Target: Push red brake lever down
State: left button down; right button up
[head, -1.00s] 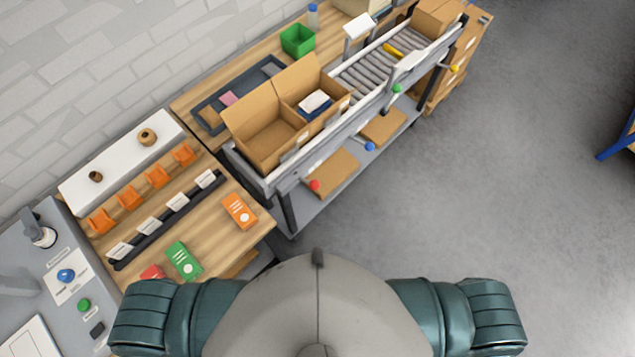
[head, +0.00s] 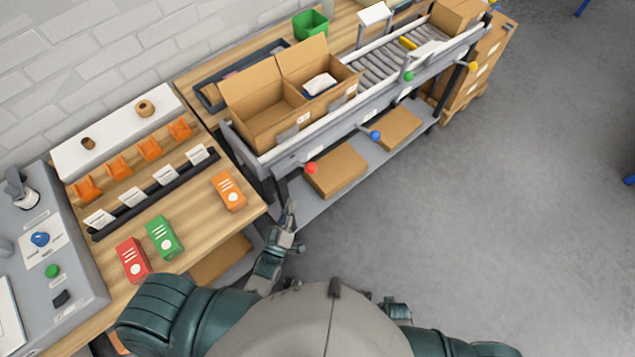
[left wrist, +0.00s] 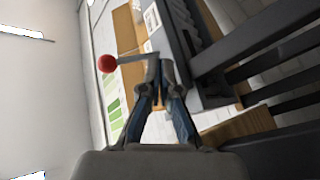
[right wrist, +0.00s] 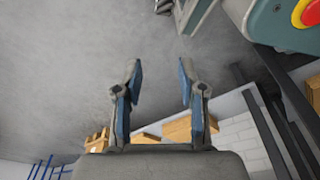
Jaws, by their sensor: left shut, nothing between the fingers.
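The red brake lever's ball knob (head: 311,168) sticks out from the front rail at the near left end of the roller conveyor. My left gripper (head: 291,206) is shut and empty, just below and left of the knob in the head view, apart from it. In the left wrist view the red knob (left wrist: 107,63) is left of the shut fingertips (left wrist: 160,64), with its thin grey rod running right, partly behind them. My right gripper (right wrist: 159,65) is open and empty in its wrist view, pointing over bare grey floor. It is not clearly visible in the head view.
Blue (head: 375,135), green (head: 409,76) and yellow (head: 473,66) knobs line the same conveyor side. An open cardboard box (head: 262,126) stands on top. Boxes lie on the lower shelf (head: 312,208). A wooden bench (head: 190,230) is left; open floor is right.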

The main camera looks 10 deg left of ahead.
pick_arm(q)
notch_tip(320, 180, up, 10)
jog(key=s+a+r+n+t+b, duration=0.1)
jog(key=s+a+n+t, duration=0.1)
jog(key=n+t, duration=0.15)
jog(key=x, duration=1)
jog(key=shift+m+t, duration=0.35)
jog(key=shift+m, duration=0.2)
jog(key=shift+s+d+f, duration=0.15)
jog(key=shift+d+f, duration=1.4)
jog(key=shift+d, duration=0.1)
pick_arm(e)
jog(key=shift+a+r, duration=0.1)
jog(key=shift+r, duration=0.2)
pick_arm(q)
jog(key=f+m+h+b, duration=0.1)
jog(key=m+h, duration=0.1)
jog(key=s+d+f+m+h+b, duration=0.1)
jog(key=m+h+b, duration=0.1)
jog(key=m, duration=0.1)
jog(key=d+f+m+h+b, duration=0.1)
jog(key=m+h+b, duration=0.1)
jog(key=m+h, duration=0.1)
jog(key=shift+s+f, duration=0.35)
pick_arm(e)
notch_tip(320, 180, up, 13)
jog(key=w, duration=0.3)
jog(key=shift+r, duration=0.2)
